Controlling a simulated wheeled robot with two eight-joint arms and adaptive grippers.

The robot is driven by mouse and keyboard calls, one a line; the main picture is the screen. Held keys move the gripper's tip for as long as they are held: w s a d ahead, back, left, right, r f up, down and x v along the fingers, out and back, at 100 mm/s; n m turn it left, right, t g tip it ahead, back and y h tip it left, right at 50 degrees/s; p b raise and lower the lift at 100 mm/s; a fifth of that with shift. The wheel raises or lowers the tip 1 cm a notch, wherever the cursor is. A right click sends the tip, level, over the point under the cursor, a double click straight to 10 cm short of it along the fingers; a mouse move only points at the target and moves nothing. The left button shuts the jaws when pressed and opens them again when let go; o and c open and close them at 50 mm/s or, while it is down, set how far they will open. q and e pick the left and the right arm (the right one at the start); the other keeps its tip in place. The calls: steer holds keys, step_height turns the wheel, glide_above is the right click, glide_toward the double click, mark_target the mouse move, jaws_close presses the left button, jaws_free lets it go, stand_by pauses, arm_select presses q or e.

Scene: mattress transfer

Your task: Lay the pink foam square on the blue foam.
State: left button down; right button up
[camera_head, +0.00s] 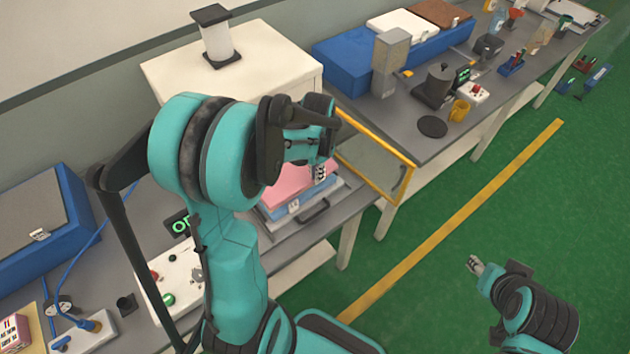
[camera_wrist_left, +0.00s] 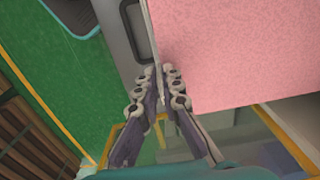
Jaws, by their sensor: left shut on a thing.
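The pink foam square (camera_head: 290,183) is over a light blue layer (camera_head: 293,207), which looks like the blue foam, in the middle of the head view. My arm hides part of both. I cannot tell whether the two touch all over. My left gripper (camera_head: 321,173) is shut at the pink foam's edge.
A yellow-framed clear panel (camera_head: 378,160) stands just right of the foam. A dark handle (camera_head: 314,211) is in front of it. A white cabinet (camera_head: 235,75) is behind. A control box (camera_head: 172,280) with buttons is at left. The floor at right is mostly clear.

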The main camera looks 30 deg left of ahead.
arm_select(q)
steer(key=shift+w+a+f, duration=0.1)
steer(key=shift+a+f, duration=0.1)
steer(key=shift+f, duration=0.25)
step_height(320, 180, down, 4)
steer(key=shift+r+b, duration=0.25)
steer(key=shift+b, duration=0.3)
steer(key=shift+f, duration=0.1)
steer(key=c, duration=1.7)
jaws_free()
